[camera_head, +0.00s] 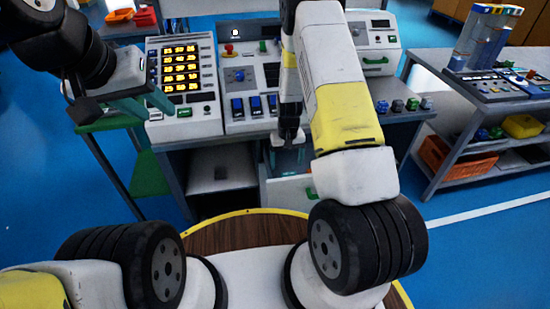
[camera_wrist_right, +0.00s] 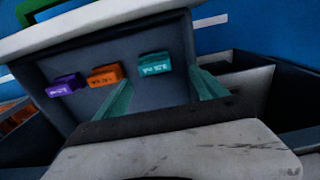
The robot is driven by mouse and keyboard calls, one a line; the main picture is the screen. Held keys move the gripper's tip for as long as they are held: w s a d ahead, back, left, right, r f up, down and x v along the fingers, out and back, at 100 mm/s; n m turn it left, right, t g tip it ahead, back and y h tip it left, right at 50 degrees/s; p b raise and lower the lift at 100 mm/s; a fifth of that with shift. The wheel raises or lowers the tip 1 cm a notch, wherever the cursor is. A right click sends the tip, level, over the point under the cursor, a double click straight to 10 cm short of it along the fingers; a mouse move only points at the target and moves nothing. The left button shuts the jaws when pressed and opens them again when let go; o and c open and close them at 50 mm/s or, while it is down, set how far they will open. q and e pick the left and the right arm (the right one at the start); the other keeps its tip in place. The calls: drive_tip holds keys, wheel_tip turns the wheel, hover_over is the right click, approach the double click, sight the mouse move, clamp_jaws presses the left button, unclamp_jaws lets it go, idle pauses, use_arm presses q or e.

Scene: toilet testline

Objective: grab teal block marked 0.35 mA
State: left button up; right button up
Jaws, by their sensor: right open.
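The teal block (camera_wrist_right: 155,65) is in the right wrist view, at the right end of a short row inside an open grey drawer (camera_wrist_right: 95,95). Its marking is too small to read. My right gripper (camera_wrist_right: 163,95) is open, its two teal fingers pointing towards the block with a gap between them. No block is between the fingers. In the head view the right gripper (camera_head: 290,143) points down over the open drawer (camera_head: 292,188). My left gripper (camera_head: 163,112) is at the upper left, in front of the display panel, with its fingers apart and empty.
An orange block (camera_wrist_right: 105,75) and a purple block (camera_wrist_right: 64,86) lie left of the teal one. Drawer walls surround them. The console (camera_head: 183,85) stands behind. A side table (camera_head: 470,105) with bins is at the right. Blue floor is clear between.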

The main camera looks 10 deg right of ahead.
sight(289, 174)
drive_tip(key=f, duration=0.4)
drive_tip(key=d+f, duration=0.1)
drive_tip(key=f, duration=0.2)
drive_tip(key=shift+s, duration=0.25)
drive_tip(key=c, duration=1.5)
